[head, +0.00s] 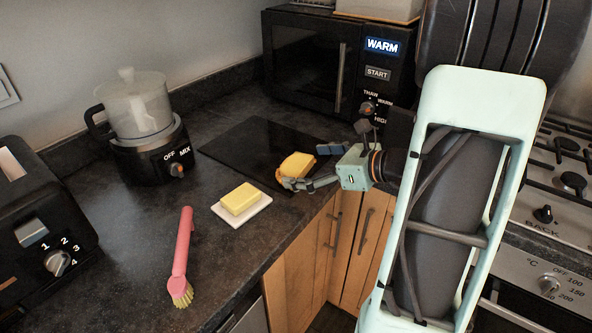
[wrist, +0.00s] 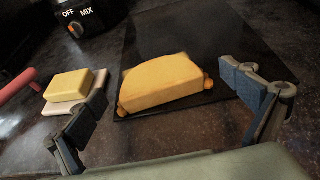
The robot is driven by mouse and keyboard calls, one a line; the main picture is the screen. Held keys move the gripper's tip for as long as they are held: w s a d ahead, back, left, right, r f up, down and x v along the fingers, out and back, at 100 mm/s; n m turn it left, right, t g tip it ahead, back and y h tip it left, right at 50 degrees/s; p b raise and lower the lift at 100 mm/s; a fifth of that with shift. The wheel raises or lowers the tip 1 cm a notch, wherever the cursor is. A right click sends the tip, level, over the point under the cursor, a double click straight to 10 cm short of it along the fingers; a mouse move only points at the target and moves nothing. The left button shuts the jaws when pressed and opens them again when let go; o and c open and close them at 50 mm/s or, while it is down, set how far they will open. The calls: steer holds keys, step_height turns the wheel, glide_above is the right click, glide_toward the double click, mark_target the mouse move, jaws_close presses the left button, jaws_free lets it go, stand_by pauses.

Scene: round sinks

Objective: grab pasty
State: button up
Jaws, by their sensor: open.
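The pasty (head: 297,165) is a golden, half-round piece lying at the front edge of a dark flat board in the head view. In the wrist view the pasty (wrist: 162,82) sits ahead of my gripper, between the lines of its two fingers. My gripper (head: 304,166) is open, with one finger near the pasty's front side and the other behind it to the right. In the wrist view my gripper (wrist: 165,108) has its fingers spread wide on both sides, with nothing held.
Butter (head: 240,198) on a white dish (head: 258,208) lies left of the pasty. A microwave (head: 310,60) is behind the dark board (head: 240,145). The counter's front edge is close.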

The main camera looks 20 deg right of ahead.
steer(key=shift+x, duration=1.35)
steer(key=c, duration=1.4)
